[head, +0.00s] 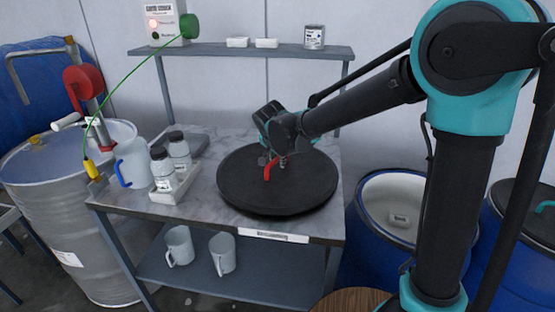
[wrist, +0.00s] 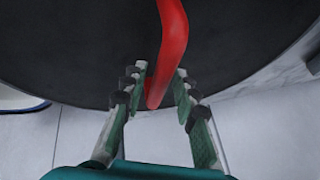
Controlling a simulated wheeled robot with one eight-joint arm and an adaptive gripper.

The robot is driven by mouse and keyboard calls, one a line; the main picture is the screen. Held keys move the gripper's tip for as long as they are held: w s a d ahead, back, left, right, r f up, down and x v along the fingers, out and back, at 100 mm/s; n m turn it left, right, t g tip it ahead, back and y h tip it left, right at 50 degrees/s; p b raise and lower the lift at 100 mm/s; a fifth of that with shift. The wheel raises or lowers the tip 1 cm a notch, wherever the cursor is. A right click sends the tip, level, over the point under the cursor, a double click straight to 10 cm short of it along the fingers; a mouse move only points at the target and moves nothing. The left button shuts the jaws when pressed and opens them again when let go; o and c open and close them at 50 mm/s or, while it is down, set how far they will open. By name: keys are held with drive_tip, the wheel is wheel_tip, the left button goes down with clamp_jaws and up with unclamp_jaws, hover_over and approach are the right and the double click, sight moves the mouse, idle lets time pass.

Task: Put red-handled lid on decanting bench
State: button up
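The red-handled lid (head: 240,192) is a wide black disc. It appears to lie flat on the grey marble top of the decanting bench (head: 205,205), towards its right end. Its red handle (head: 268,172) stands up near the middle and shows large in the wrist view (wrist: 174,40). My gripper (head: 276,158) is low over the lid. In the wrist view my gripper (wrist: 160,75) has one finger on each side of the handle, with narrow gaps showing, so it looks open around it. The handle's far contact with the fingers is partly hidden.
A tray of white bottles (head: 175,190) and a blue-handled jug (head: 132,163) stand on the bench's left. A shelf (head: 240,51) runs behind. An open blue drum (head: 398,185) stands at right, a steel drum (head: 90,230) at left. Mugs (head: 222,253) sit below.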

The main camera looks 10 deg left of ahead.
drive_tip(key=shift+r, duration=0.1)
drive_tip(key=a+v, duration=0.1)
drive_tip(key=v, duration=1.1)
drive_tip(key=shift+n+g+h, duration=0.3)
drive_tip(key=shift+n+g, duration=0.1)
drive_tip(key=d+f, duration=0.1)
drive_tip(key=d, duration=0.3)
drive_tip(key=w+d+f, duration=0.1)
drive_tip(key=d+f, duration=0.1)
drive_tip(key=d, duration=0.1)
drive_tip(key=d+f, duration=0.1)
drive_tip(key=d, duration=0.3)
drive_tip(key=shift+w+d+f, duration=0.2)
drive_tip(key=shift+d+f, duration=0.05)
drive_tip(key=shift+d, duration=0.05)
drive_tip(key=s+d+f+n, duration=0.1)
drive_tip(key=s+d+f, duration=0.4)
drive_tip(key=d, duration=0.3)
drive_tip(key=s+d+f+n+g, duration=0.1)
drive_tip(key=s+d+f, duration=0.3)
drive_tip(key=d, duration=0.5)
drive_tip(key=s+d+f+n, duration=0.2)
drive_tip(key=s+d+f, duration=0.3)
drive_tip(key=d+f, duration=0.2)
drive_tip(key=shift+s+d, duration=0.35)
drive_tip(key=shift+d, duration=0.8)
